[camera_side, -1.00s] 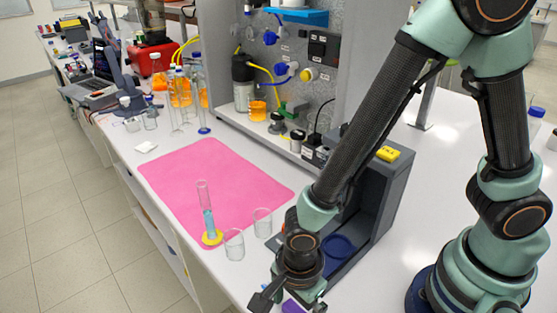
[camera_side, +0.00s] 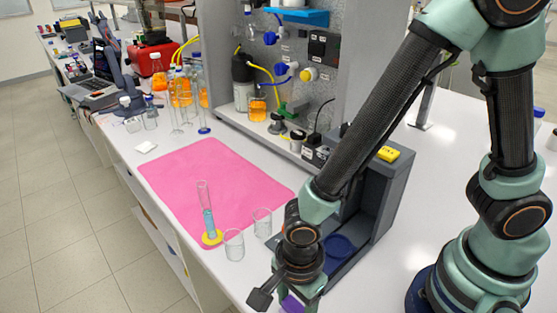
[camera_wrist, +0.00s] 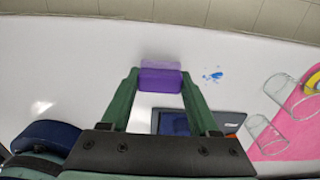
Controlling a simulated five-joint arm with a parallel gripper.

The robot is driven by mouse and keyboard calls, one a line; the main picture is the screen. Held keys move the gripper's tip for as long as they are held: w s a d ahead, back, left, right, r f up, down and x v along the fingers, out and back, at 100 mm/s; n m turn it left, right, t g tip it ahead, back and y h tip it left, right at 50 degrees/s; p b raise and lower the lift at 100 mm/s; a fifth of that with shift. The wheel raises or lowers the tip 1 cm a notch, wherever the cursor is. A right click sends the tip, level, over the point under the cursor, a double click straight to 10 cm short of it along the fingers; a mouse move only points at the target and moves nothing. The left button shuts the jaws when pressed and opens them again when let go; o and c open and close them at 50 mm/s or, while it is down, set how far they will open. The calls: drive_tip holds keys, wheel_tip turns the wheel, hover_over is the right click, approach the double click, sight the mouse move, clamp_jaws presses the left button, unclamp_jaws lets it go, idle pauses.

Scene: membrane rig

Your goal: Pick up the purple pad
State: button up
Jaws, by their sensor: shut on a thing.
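The purple pad (camera_wrist: 160,78) is a small block between the fingers of my gripper (camera_wrist: 160,84) in the wrist view. The green fingers touch its left and right ends, so my gripper is shut on it. In the side view the pad (camera_side: 292,303) shows only in part, at the bottom edge, below my gripper (camera_side: 290,297). The fingertips are mostly hidden there. I cannot tell for sure how far the pad is above the white bench.
A dark stand with a blue round recess (camera_side: 340,246) is right beside my gripper. Two empty glass beakers (camera_side: 234,245) and a cylinder of blue liquid (camera_side: 208,222) stand on or near the pink mat (camera_side: 170,170). A blue splash (camera_wrist: 212,76) marks the white bench.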

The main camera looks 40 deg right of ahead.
sight(296, 307)
wheel_tip(296, 307, up, 19)
idle(0.4)
drive_tip(key=shift+f, duration=0.1)
